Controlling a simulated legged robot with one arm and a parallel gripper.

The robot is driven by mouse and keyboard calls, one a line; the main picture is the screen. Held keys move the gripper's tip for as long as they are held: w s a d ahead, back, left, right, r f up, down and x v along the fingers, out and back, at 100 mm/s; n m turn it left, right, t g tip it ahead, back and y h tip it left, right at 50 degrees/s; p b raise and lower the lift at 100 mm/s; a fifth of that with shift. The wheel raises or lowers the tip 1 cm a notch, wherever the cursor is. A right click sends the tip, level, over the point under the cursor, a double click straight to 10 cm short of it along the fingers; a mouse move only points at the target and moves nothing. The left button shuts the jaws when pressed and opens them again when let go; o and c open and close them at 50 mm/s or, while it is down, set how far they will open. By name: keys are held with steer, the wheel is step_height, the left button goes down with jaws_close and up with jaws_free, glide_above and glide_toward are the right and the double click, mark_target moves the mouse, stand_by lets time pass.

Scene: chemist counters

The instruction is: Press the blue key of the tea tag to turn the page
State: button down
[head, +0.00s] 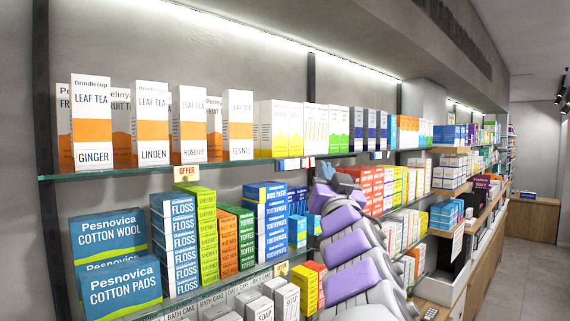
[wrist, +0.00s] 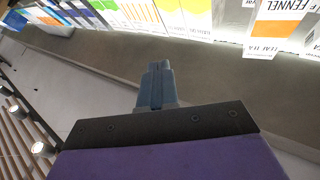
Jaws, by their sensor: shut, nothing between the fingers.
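White-and-orange leaf tea boxes (head: 152,125) stand on the upper glass shelf in the head view. Small pale tags with blue parts (head: 288,164) hang on that shelf's front edge, right of the tea boxes. I cannot tell which is the tea tag, and no blue key is clear at this size. My gripper (head: 324,172) is shut and empty, just right of these tags in the picture; the gap in depth is unclear. In the wrist view my gripper (wrist: 157,68) points toward the shelf row, with a fennel tea box (wrist: 278,28) at upper right. No tag is clear there.
A yellow OFFER tag (head: 187,173) hangs under the tea boxes. Another small tag (head: 379,155) is farther along the edge. The lower shelf holds floss boxes (head: 175,245) and cotton packs (head: 120,285). The aisle floor (head: 515,270) at right is clear.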

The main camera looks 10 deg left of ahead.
mark_target(281, 165)
steer(key=shift+a, duration=0.2)
steer(key=w+a+b, duration=0.1)
steer(key=w+a, duration=0.4)
steer(key=a, duration=0.2)
steer(key=shift+w+b, duration=0.25)
steer(key=shift+b, duration=0.15)
steer(key=shift+w+a+p, duration=0.15)
steer(key=shift+a+p, duration=0.2)
steer(key=shift+p, duration=0.1)
stand_by(1.8)
steer(key=shift+w+a+p, duration=0.3)
steer(key=shift+a+p, duration=0.05)
steer(key=shift+p, duration=0.65)
stand_by(1.4)
steer(key=shift+s+d+f+b, duration=0.1)
steer(key=shift+f+b, duration=0.05)
steer(key=shift+b, duration=0.6)
steer(key=shift+s+d+b, duration=0.25)
steer(key=shift+s+b, duration=0.05)
steer(key=shift+b, duration=0.85)
steer(key=shift+s+d+b, duration=0.1)
steer(key=shift+d+b, duration=0.2)
steer(key=shift+b, duration=0.1)
